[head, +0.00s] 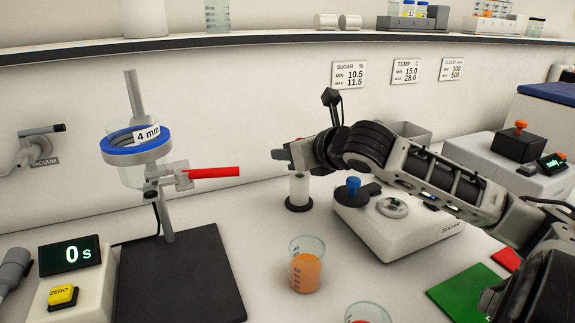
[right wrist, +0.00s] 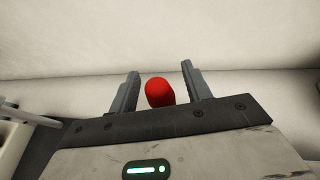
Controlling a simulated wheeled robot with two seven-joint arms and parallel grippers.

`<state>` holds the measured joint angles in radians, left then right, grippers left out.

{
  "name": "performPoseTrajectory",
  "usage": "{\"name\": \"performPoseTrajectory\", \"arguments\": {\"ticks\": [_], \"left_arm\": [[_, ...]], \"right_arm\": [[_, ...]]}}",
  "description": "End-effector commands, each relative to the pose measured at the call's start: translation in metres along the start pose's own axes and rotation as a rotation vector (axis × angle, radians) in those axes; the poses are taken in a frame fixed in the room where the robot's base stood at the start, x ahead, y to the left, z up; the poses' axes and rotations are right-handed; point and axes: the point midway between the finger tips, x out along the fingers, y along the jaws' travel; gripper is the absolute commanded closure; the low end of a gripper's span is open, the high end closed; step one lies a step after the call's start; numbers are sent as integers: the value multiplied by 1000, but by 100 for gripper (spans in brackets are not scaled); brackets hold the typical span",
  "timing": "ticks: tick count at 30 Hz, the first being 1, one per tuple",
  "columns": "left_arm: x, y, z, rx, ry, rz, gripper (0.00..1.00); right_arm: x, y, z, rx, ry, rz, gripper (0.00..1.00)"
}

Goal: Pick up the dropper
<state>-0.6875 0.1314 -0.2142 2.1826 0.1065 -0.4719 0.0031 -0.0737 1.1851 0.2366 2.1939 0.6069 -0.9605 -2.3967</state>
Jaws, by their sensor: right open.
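The dropper shows in the right wrist view as a red rounded bulb (right wrist: 160,92) between the two grey fingers of my right gripper (right wrist: 160,80). The fingers are open, with a visible gap on each side of the bulb. In the head view my right gripper (head: 284,155) is over a white upright holder with a black round base (head: 299,206). My left gripper is not in view.
A beaker of orange juice (head: 307,272) stands in front of the holder. The white sugar meter (head: 400,222) is right of it. The funnel stand (head: 168,205) with a red lever (head: 213,172) is on the left. A timer (head: 76,285) sits at the front left.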

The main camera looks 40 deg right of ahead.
Motion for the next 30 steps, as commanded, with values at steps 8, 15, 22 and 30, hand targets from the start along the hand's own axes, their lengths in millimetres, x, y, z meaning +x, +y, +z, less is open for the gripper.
{"name": "performPoseTrajectory", "arguments": {"ticks": [8, 15, 22, 30], "left_arm": [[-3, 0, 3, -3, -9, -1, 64], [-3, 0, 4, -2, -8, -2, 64], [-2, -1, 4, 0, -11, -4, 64], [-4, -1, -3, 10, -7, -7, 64]], "right_arm": [[0, 0, 1, 0, 0, 0, 79], [0, 0, 1, 0, -1, 0, 86], [-2, 0, 5, -1, -1, -1, 85], [-15, 0, 37, -4, -3, -3, 85]]}}
